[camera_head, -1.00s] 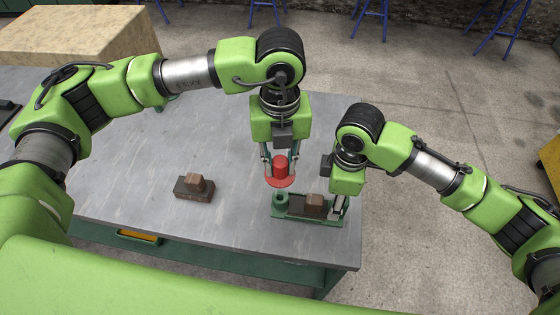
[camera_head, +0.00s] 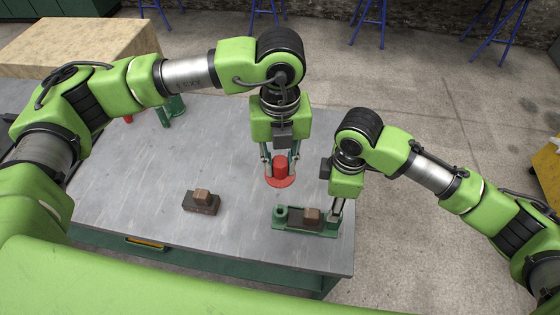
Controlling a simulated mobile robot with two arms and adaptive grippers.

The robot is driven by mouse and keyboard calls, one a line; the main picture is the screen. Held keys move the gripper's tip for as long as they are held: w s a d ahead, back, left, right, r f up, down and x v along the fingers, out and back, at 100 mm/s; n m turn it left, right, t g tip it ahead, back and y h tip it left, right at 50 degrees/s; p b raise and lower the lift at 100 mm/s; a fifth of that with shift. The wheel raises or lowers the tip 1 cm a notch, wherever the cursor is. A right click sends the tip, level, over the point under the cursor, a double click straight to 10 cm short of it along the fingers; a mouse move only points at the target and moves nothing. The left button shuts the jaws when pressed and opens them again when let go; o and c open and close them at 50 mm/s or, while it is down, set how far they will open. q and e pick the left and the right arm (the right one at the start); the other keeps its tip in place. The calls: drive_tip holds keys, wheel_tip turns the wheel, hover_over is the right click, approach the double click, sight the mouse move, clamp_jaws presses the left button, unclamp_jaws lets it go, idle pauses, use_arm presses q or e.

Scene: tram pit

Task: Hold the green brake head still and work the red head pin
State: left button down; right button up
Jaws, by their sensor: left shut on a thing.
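The green brake head (camera_head: 296,226) lies on the grey workbench near its right edge, with a brown block (camera_head: 311,215) in it and a round green socket (camera_head: 281,213) at its left end. My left gripper (camera_head: 280,165) is shut on the red head pin (camera_head: 281,172), which has a wide red flange. It holds the pin upright, above and apart from the socket in the picture. My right gripper (camera_head: 336,211) points down at the right end of the brake head. Its fingertips are small and partly hidden, so I cannot tell their opening or contact.
A brown block on a dark base (camera_head: 201,203) lies on the grey workbench (camera_head: 130,200), left of the brake head. A green stand (camera_head: 167,112) is partly hidden behind my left arm. A wooden box (camera_head: 75,45) is at the back left. The bench middle is clear.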

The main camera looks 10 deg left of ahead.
use_arm(q)
wheel_tip(320, 180, up, 2)
drive_tip(key=shift+r+p, duration=0.25)
drive_tip(key=shift+p, duration=0.7)
use_arm(e)
wheel_tip(320, 180, up, 3)
drive_tip(key=shift+f, duration=0.2)
use_arm(q)
drive_tip(key=shift+f, duration=0.1)
use_arm(e)
drive_tip(key=shift+r, duration=1.25)
